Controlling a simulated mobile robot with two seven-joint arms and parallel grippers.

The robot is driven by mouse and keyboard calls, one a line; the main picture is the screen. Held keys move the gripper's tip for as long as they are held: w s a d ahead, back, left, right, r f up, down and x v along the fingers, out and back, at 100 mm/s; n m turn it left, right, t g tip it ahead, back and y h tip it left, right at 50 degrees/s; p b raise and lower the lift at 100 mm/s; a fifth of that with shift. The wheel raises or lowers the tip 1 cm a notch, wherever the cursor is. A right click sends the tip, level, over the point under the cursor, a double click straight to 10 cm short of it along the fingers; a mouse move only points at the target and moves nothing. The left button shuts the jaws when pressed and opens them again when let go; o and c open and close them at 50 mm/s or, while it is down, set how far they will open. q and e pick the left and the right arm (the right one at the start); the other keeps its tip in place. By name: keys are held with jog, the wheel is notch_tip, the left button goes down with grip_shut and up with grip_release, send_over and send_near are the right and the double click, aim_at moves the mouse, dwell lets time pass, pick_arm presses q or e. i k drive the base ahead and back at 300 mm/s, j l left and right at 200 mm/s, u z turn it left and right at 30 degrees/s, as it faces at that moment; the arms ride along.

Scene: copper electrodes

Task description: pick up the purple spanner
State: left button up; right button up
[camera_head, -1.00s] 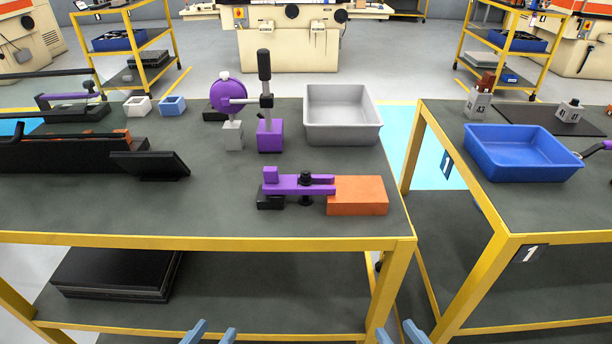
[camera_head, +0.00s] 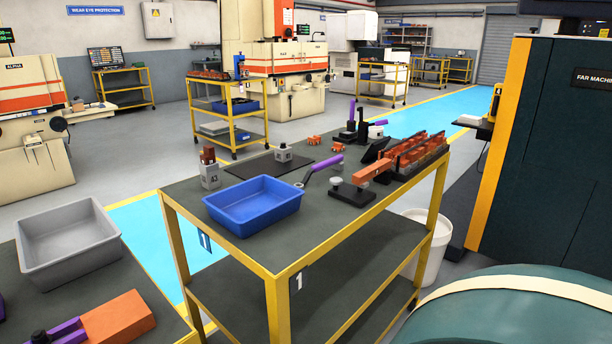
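The purple spanner (camera_head: 325,163) lies on the right-hand table (camera_head: 330,217), just right of the blue tray (camera_head: 253,204). Its purple handle points to the back right, and its dark metal end (camera_head: 301,185) is close to the tray's right rim. I cannot tell whether it touches the tray. Neither of my grippers is in view.
A black mat (camera_head: 255,165) lies behind the tray. A grey tray (camera_head: 68,243) is on the left table. A large green drum (camera_head: 510,308) fills the lower right.

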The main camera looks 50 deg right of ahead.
aim_at(327, 163)
jog(key=z, duration=1.6)
